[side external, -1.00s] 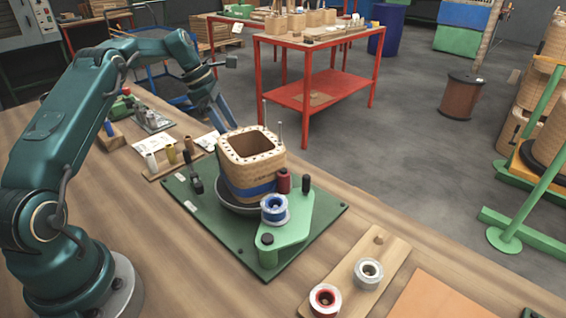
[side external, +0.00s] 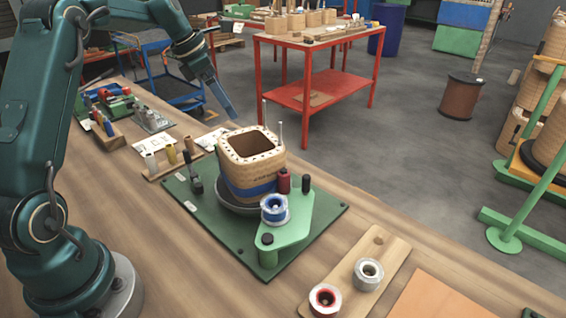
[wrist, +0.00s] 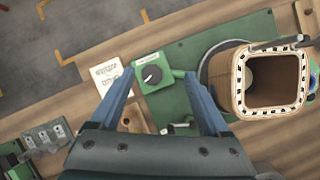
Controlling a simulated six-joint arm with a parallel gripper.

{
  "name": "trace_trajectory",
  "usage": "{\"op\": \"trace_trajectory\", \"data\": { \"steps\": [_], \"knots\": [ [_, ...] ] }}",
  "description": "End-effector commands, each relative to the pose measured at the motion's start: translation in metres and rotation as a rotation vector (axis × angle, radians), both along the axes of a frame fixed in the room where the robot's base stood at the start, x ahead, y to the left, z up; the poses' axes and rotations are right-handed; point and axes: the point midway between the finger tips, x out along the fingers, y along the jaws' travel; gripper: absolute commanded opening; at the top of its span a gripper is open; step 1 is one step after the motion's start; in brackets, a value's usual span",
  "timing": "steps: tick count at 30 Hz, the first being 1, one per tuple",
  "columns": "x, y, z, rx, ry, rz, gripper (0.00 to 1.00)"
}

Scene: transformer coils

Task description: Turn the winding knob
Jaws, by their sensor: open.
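The winding knob (wrist: 152,74) is a round dark dial with a pale pointer mark on a small green box, seen in the wrist view. I cannot make it out in the side view. My gripper (wrist: 159,75) is open, with its two blue fingers on either side of the green box in the picture. No contact shows, and the height of the fingers over it is hard to judge. In the side view my gripper (side external: 232,114) hangs behind the coil. The square tan coil (side external: 252,165) with a blue band stands on a green baseplate (side external: 310,232).
A wooden board (side external: 380,245) holding tape rolls lies at the front right. A wooden bobbin stand (side external: 160,172) and paper sheets (side external: 150,146) lie left of the plate. A black-handled clamp (side external: 195,182) stands beside the coil.

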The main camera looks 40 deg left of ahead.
Motion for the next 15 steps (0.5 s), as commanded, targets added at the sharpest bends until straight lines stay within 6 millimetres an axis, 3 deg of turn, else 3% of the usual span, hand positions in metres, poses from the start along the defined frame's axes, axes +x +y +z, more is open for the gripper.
{"op": "trace_trajectory", "data": {
  "steps": [7, 15],
  "knots": [
    [-0.001, -0.032, 0.038, 0.069, -0.057, -0.105, 0.80],
    [-0.016, -0.068, 0.071, 0.178, -0.104, -0.297, 0.80]
  ]
}}
